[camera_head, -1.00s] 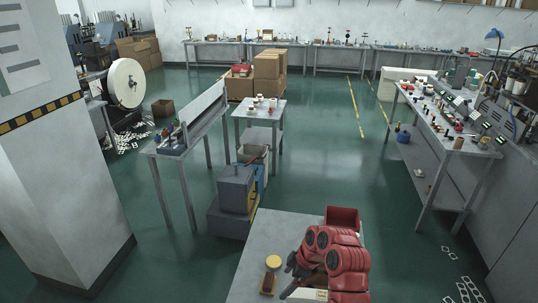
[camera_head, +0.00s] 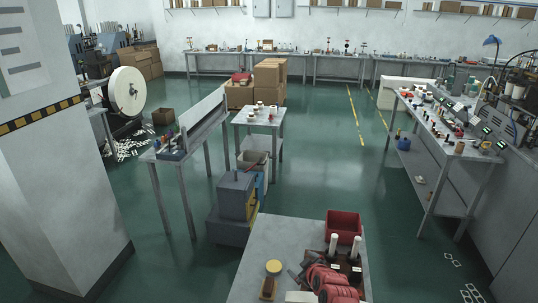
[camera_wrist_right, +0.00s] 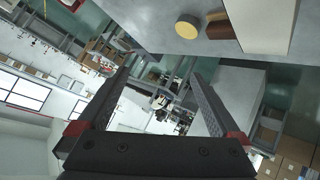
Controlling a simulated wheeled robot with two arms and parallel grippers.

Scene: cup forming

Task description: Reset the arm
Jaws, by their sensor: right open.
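My right arm (camera_head: 332,283) is red and reaches over the near table from the bottom edge of the head view. Its dark gripper (camera_head: 295,275) points left, close to a round yellow-topped piece (camera_head: 273,267) and a brown block (camera_head: 268,288). In the right wrist view the two fingers of the gripper (camera_wrist_right: 160,74) are wide apart with nothing between them. The yellow disc (camera_wrist_right: 187,26) and brown piece (camera_wrist_right: 222,27) lie beyond the fingertips there. My left gripper is not in view.
On the near table (camera_head: 270,235) stand a red bin (camera_head: 343,226) and a dark holder with two white upright cylinders (camera_head: 333,244). A grey machine (camera_head: 236,195) stands on the floor left of it. A long workbench (camera_head: 450,150) is at right. The table's back left is clear.

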